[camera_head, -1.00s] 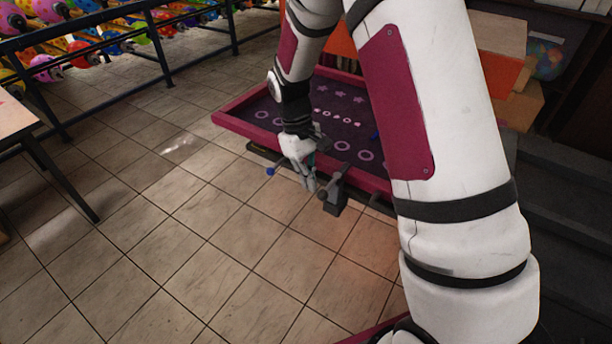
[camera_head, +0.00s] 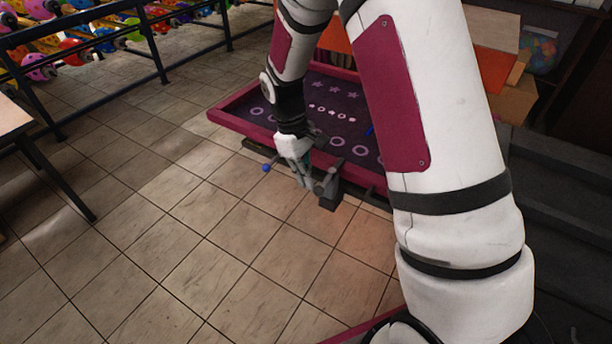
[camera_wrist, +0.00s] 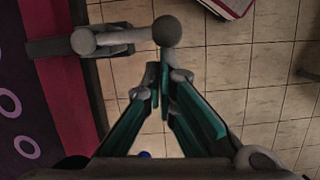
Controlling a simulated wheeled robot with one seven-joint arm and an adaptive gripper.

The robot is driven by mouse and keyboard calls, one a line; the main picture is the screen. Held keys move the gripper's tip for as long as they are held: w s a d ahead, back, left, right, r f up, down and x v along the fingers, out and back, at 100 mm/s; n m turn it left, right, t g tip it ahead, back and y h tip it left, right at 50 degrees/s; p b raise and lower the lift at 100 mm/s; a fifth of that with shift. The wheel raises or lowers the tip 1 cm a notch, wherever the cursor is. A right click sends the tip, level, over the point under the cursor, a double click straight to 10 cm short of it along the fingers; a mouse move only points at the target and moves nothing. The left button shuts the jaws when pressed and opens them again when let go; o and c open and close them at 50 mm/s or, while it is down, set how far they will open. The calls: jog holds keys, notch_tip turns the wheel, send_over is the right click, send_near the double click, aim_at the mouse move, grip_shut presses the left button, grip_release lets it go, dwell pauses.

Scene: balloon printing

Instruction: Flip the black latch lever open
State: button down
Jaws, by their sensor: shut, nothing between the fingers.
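In the head view, the latch (camera_head: 330,188) sits on the front edge of the maroon-framed table. My gripper (camera_wrist: 160,72) has its teal-lined fingers closed together and empty. Its tips are just below the ball end in the wrist view; I cannot tell whether they touch it. In the head view my gripper (camera_head: 304,183) is immediately left of the latch, partly overlapping it.
The table (camera_head: 228,119) has a dark purple top with printed rings and stars. A blue knob (camera_head: 266,168) stands out from its front edge. Tiled floor (camera_head: 190,250) in front is clear. Dark railings (camera_head: 160,50) with colourful balloons are behind left, cardboard boxes (camera_head: 513,100) behind right.

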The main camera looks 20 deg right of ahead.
aim_at(322, 192)
jog(key=s+n+p, duration=0.1)
jog(key=n, duration=0.1)
jog(key=s+d+n+t+p, duration=0.1)
jog(key=s+n, duration=0.1)
jog(key=n, duration=0.1)
jog(key=s+d+n+h+p, duration=0.1)
jog(key=s+n+p, duration=0.1)
jog(key=n, duration=0.1)
jog(key=shift+t, duration=0.3)
jog(key=d+n+p, duration=0.1)
jog(key=n, duration=0.1)
jog(key=s+d+n+t+p, duration=0.1)
jog(key=d+n, duration=0.1)
jog(key=n, duration=0.1)
jog(key=d+n+p, duration=0.1)
jog(key=d+n, duration=0.1)
jog(key=shift+s+n+t, duration=0.3)
jog(key=shift+s+t, duration=0.1)
jog(key=shift+d, duration=0.15)
dwell(0.3)
